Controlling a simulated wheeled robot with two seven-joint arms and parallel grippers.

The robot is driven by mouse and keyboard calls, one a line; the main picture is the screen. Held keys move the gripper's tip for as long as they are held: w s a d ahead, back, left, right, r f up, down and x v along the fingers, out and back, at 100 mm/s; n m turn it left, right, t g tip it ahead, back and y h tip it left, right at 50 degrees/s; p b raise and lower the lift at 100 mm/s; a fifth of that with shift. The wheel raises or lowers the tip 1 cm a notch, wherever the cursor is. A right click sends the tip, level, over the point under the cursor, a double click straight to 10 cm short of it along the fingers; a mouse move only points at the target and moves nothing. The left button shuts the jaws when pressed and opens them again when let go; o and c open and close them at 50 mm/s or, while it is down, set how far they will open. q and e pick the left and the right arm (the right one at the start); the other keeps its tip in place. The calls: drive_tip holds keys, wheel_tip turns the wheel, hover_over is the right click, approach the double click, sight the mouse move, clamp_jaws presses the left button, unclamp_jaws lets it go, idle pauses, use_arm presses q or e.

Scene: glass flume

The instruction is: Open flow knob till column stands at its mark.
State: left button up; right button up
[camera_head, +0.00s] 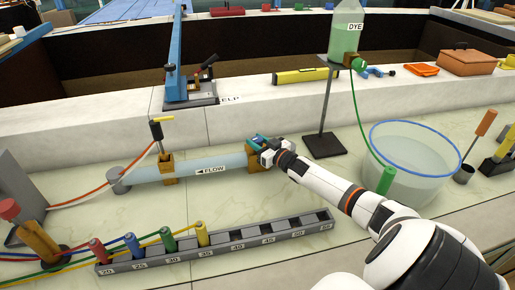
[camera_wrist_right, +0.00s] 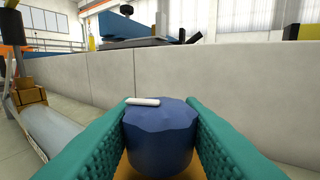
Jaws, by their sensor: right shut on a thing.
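The blue flow knob (camera_wrist_right: 160,135) sits between the green finger pads of my right gripper (camera_wrist_right: 160,140), which is shut on its sides. A white pointer bar lies on the knob's top, toward its left far edge. In the head view my right gripper (camera_head: 260,143) is at the right end of the clear pipe (camera_head: 210,165) labelled FLOW, and it hides the knob there. The label's arrow points left. I cannot make out a liquid column or its mark. My left gripper is not in view.
A numbered grey rack (camera_head: 270,237) holds several coloured plugs in front of the pipe. A clear basin (camera_head: 412,165) with a blue rim stands right of my forearm. A green DYE bottle (camera_head: 345,35) is on a stand behind. A pale wall (camera_head: 90,120) runs behind the pipe.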

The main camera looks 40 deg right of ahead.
drive_tip(key=shift+f+n+y+b, duration=0.15)
drive_tip(key=shift+n+y+b, duration=0.7)
drive_tip(key=shift+y, duration=0.25)
drive_tip(key=shift+y+b, duration=0.3)
drive_tip(key=shift+y, duration=0.2)
drive_tip(key=shift+r, duration=0.2)
drive_tip(key=o, duration=1)
drive_tip(key=shift+w, duration=0.15)
